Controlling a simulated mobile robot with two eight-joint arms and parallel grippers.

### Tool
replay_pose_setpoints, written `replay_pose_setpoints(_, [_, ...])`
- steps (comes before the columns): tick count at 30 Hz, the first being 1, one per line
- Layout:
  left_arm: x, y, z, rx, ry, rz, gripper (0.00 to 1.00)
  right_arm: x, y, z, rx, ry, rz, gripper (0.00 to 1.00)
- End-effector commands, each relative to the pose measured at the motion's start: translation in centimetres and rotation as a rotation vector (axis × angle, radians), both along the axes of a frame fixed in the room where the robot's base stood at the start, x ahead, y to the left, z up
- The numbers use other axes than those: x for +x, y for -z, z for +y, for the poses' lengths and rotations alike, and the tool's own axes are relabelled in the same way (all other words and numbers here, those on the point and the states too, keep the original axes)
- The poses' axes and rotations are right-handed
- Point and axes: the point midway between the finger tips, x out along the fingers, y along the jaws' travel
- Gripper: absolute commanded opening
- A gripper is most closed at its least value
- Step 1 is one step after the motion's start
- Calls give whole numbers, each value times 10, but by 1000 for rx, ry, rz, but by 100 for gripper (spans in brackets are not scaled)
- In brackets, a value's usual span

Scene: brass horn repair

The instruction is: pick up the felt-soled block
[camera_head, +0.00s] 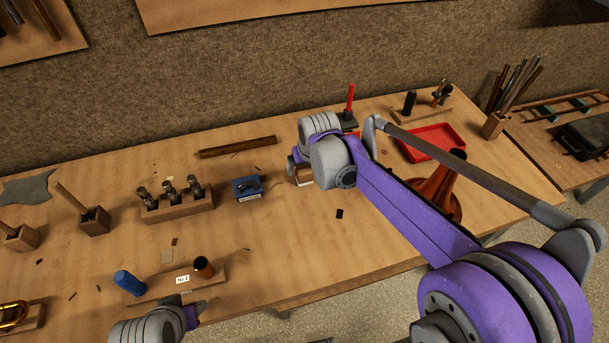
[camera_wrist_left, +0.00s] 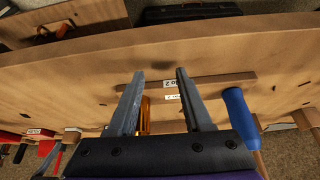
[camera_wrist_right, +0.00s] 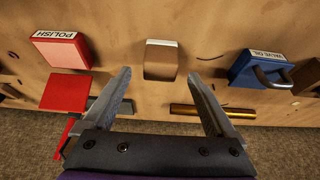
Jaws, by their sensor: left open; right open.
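The felt-soled block (camera_wrist_right: 161,62), a small wooden block with a pale band along one edge, sits on the bench in the right wrist view. It lies beyond and between the spread fingers of my right gripper (camera_wrist_right: 165,88), which is open and empty. In the head view my right wrist hides much of the block (camera_head: 304,180), and the fingers there are mostly hidden. My left gripper (camera_wrist_left: 158,78) is open and empty near the bench's front edge, over a wooden rack (camera_wrist_left: 210,83) with a small label.
In the right wrist view a red POLISH box (camera_wrist_right: 62,49) stands left of the block and a blue VALVE OIL container (camera_wrist_right: 260,70) right of it. A red tray (camera_head: 432,142) is to the right. Bare bench surrounds the block.

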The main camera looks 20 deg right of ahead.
Motion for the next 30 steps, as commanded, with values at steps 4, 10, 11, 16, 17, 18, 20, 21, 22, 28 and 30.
replay_pose_setpoints(4, [0, 3, 0, 0, 0, 1, 50, 7, 22, 1, 0, 0, 0, 91])
replay_pose_setpoints(10, [0, 4, 0, 0, 0, 1, 50, 10, 29, 1, 0, 0, 0, 91])
replay_pose_setpoints(11, [0, 4, 0, 0, 0, 1, 50, 10, 29, 1, 0, 0, 0, 91])
replay_pose_setpoints(16, [0, 4, 0, 0, 0, 1, 50, 10, 28, 1, 0, 0, 0, 80])
replay_pose_setpoints(17, [0, 4, 0, 0, 0, 1, 50, 10, 28, 1, 0, 0, 0, 75])
replay_pose_setpoints(18, [0, 4, 0, 0, 0, 1, 50, 10, 28, 1, 0, 0, 0, 68])
replay_pose_setpoints(20, [0, 4, 0, 0, 0, 1, 50, 10, 28, 1, 0, 0, 0, 57])
replay_pose_setpoints(21, [0, 4, 0, 0, 0, 1, 50, 10, 28, 1, 0, 0, 0, 50])
replay_pose_setpoints(22, [0, 4, 0, 0, 0, 1, 50, 10, 28, 1, 0, 0, 0, 44])
replay_pose_setpoints(28, [0, 4, 0, 0, 0, 1, 50, 10, 28, 1, 0, 0, 0, 8])
replay_pose_setpoints(30, [0, 4, 0, 0, 0, 1, 50, 10, 28, 1, 0, 0, 0, 1])
